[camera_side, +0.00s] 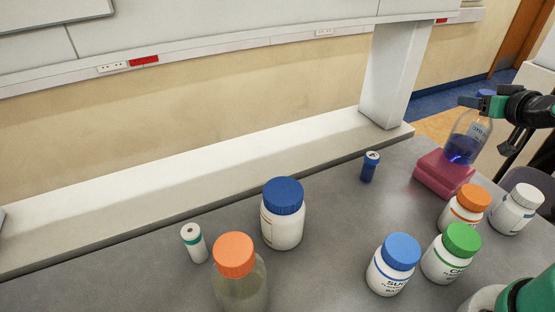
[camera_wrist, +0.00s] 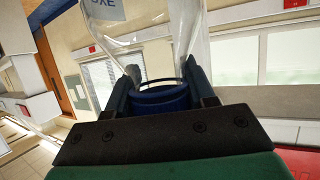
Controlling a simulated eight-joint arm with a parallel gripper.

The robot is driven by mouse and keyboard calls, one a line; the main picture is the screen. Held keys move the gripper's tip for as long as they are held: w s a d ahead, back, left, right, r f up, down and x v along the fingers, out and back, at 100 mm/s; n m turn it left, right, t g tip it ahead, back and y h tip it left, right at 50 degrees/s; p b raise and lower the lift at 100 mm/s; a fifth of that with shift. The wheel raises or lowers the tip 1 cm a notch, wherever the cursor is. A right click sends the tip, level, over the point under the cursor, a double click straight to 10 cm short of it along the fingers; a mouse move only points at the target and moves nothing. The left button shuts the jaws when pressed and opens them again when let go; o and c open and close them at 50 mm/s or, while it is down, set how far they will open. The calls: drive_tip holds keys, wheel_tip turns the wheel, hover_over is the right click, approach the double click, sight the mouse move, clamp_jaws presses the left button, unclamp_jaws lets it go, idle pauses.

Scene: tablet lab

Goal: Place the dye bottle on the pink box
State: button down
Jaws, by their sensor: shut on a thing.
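The dye bottle (camera_side: 467,135) is clear with blue-violet liquid, a label and a blue cap. In the side view it is close to upright at the pink box (camera_side: 446,173), at the right of the bench. Its lower end meets the top of the box in the picture; I cannot tell whether they touch. My gripper (camera_side: 484,101) is shut on the bottle's upper end. In the wrist view my gripper (camera_wrist: 161,92) has its fingers on both sides of the blue cap (camera_wrist: 160,99), with the clear bottle (camera_wrist: 145,35) beyond.
White bottles with orange (camera_side: 472,198), green (camera_side: 461,240), blue (camera_side: 400,251) and white (camera_side: 525,196) lids stand in front of the box. Further left are a large blue-lidded bottle (camera_side: 283,213) and an orange-capped bottle (camera_side: 234,257).

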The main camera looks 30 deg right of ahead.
drive_tip(key=shift+f, duration=0.15)
drive_tip(key=shift+c, duration=1.5)
unclamp_jaws()
drive_tip(key=v, duration=0.7)
drive_tip(key=shift+s, duration=0.2)
drive_tip(key=shift+a, duration=0.1)
